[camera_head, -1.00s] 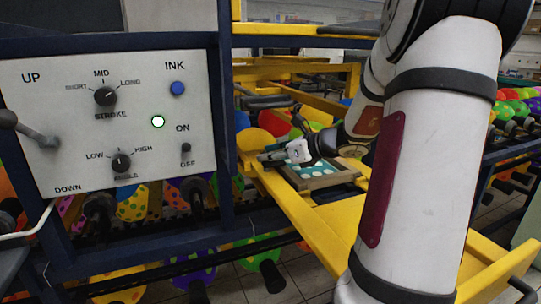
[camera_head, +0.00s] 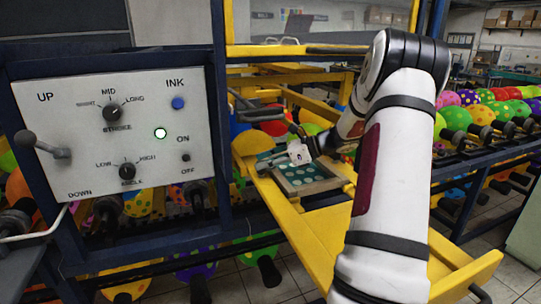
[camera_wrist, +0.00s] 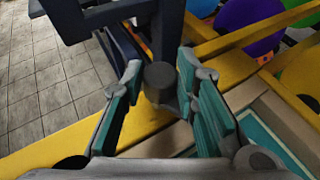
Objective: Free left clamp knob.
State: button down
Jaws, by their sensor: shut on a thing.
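The dark grey clamp knob (camera_wrist: 162,84) stands at the yellow rail in the wrist view. My gripper (camera_wrist: 160,72) has its teal-padded fingers on both sides of the knob and is shut on it. The knob's lower part and stem are partly hidden. In the head view my white wrist (camera_head: 299,152) is over the far left corner of the printing screen frame (camera_head: 322,186). The fingers and knob are too small and covered to make out there.
A control panel (camera_head: 60,110) with knobs, a lever and a lit green lamp stands at left. Yellow rails (camera_head: 305,232) run under my arm. Blue posts (camera_wrist: 68,18) rise close to the fingers. Racks of coloured balloons (camera_head: 480,115) stand at right.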

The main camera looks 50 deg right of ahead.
jog(key=n+g+y, duration=0.1)
jog(key=n+y, duration=0.1)
jog(key=n+g, duration=0.1)
jog(key=shift+w+d+f+g+y, duration=0.1)
jog(key=shift+w+d+g+y, duration=0.05)
jog(key=shift+w+g+y, duration=0.2)
jog(key=shift+n+g+y+b, duration=0.4)
jog(key=shift+n+g+y, duration=0.3)
jog(key=shift+n, duration=0.3)
jog(key=shift+s+g, duration=0.1)
jog(key=shift+g, duration=0.25)
jog(key=c, duration=1.2)
grip_release()
jog(key=shift+c, duration=0.2)
jog(key=v, duration=1.2)
jog(key=shift+d, duration=0.1)
